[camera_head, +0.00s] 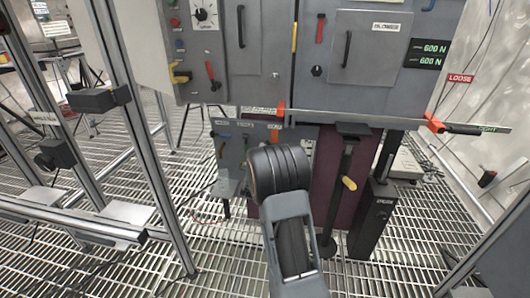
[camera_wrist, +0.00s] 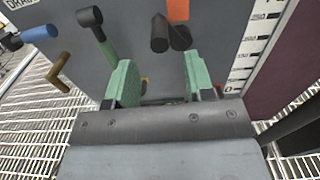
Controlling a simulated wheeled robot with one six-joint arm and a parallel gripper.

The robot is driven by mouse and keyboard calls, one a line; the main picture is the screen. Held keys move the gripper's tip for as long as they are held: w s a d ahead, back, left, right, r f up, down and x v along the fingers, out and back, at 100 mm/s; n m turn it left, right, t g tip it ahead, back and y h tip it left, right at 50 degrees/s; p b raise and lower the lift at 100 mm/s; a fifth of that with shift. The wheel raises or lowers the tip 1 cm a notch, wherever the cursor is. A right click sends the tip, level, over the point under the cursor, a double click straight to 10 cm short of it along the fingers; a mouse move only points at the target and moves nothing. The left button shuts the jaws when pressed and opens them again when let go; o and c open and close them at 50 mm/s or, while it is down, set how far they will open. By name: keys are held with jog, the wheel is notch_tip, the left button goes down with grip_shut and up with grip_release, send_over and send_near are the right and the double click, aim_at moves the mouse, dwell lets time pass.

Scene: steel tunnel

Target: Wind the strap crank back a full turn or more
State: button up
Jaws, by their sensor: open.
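In the wrist view, my gripper (camera_wrist: 159,65) is open, its two green fingers pointing at a grey panel (camera_wrist: 220,40). Two dark cylindrical parts (camera_wrist: 160,34), perhaps the strap crank's knob and hub, show just beyond and between the fingertips. An orange piece (camera_wrist: 178,9) is above them. Nothing is seen gripped; I cannot tell whether a finger touches the dark parts. In the head view, my dark wrist hides the gripper and most of this spot. The lower grey panel (camera_head: 232,152) shows just left of my wrist, with an orange piece (camera_head: 273,137) at its upper right.
A green lever (camera_wrist: 100,35) with a black knob, a blue handle (camera_wrist: 38,33) and a brass handle (camera_wrist: 60,72) are left of my fingers. A scale strip (camera_wrist: 252,52) is at right. A red LOOSE sign (camera_head: 461,79) and 600 N displays (camera_head: 427,55) are upper right. A metal frame (camera_head: 140,130) stands left.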

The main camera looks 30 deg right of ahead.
jog(key=shift+b+x, duration=0.55)
jog(key=shift+x, duration=2.55)
jog(key=shift+f, duration=0.1)
grip_shut()
